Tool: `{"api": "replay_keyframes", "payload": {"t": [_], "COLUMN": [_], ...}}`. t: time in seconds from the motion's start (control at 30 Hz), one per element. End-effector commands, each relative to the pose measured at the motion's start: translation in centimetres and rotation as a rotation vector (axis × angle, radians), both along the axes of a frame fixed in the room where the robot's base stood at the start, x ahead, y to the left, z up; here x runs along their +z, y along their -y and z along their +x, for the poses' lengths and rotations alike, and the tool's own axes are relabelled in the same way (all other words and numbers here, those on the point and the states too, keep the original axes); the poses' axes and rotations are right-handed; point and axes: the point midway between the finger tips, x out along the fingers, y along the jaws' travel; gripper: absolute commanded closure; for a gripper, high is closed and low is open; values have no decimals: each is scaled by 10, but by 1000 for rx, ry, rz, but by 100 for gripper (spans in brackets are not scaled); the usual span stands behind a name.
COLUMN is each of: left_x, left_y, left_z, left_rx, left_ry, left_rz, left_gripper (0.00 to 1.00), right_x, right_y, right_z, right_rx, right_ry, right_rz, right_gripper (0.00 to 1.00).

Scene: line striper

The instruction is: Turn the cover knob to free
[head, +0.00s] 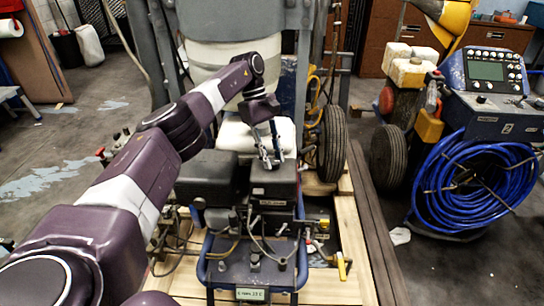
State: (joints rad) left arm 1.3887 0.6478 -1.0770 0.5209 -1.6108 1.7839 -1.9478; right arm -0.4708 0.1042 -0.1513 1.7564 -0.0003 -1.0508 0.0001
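The line striper (255,262) stands on a wooden pallet in the middle of the head view, with a blue frame and a dark engine. Its black engine covers (212,178) sit at the top, a wide one on the left and a boxy one (274,185) on the right. My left gripper (272,163) points down just above the boxy cover. Its two fingers are apart, and I see nothing held between them. I cannot make out the cover knob; it is too small or hidden near the fingers. My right gripper is not in view.
Behind the covers are a white container (240,136) and a black wheel (332,144). A machine with a coiled blue hose (472,185) and a control panel (487,70) stands at the right. A yellow-handled valve (342,264) sits at the front right. Open floor lies at the left.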

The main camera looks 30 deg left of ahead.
Motion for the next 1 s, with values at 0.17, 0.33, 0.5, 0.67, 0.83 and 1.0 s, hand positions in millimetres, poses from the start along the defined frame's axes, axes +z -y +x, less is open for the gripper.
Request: {"api": "replay_keyframes", "payload": {"t": [0.17,0.33,0.5,0.67,0.83,1.0], "left_x": [1,0,7,33,67,91], "left_y": [0,0,0,0,0,0], "left_z": [0,0,0,1,1,1], "left_rx": [1,1,2,1,2,2], "left_ry": [2,1,1,4,4,3], "left_rz": [0,0,0,1,0,0], "left_gripper": [57,57,57,57,57,57], "right_x": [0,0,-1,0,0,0], "right_y": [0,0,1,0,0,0], "right_z": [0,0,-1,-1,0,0], "right_rx": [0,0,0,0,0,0], "right_ry": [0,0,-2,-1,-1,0], "right_rz": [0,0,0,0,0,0], "right_gripper": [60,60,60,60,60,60]}}
